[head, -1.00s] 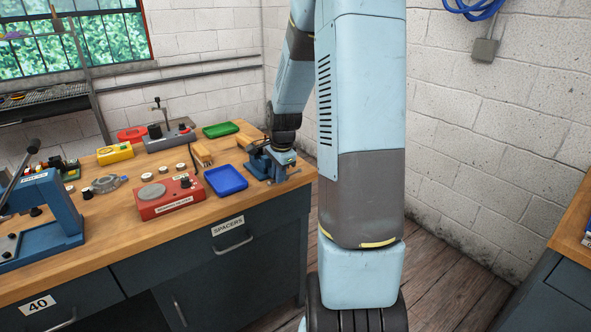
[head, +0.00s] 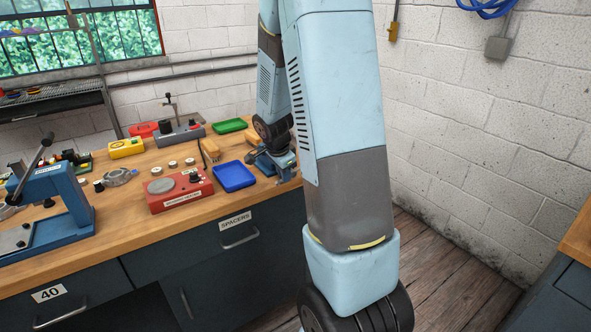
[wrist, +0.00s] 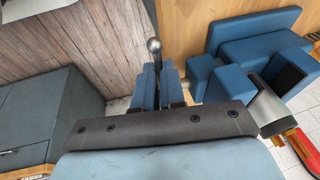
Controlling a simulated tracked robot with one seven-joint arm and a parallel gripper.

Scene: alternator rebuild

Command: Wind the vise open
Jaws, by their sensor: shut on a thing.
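The blue vise (head: 284,162) stands at the right end of the wooden bench. It is partly hidden by my arm in the head view. In the wrist view its blue body and jaws (wrist: 258,52) lie to the right, with a grey metal part between the blue blocks. My gripper (wrist: 157,72) points down beside it, and its two blue fingers are shut on the vise handle (wrist: 154,45), a thin rod whose round ball end shows just beyond the fingertips.
A blue tray (head: 233,176) and a red boxed device (head: 180,191) stand left of the vise. A green tray (head: 230,125) and a grey fixture (head: 180,134) are behind. A blue press (head: 50,210) stands at the bench's left. The floor right of the bench is clear.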

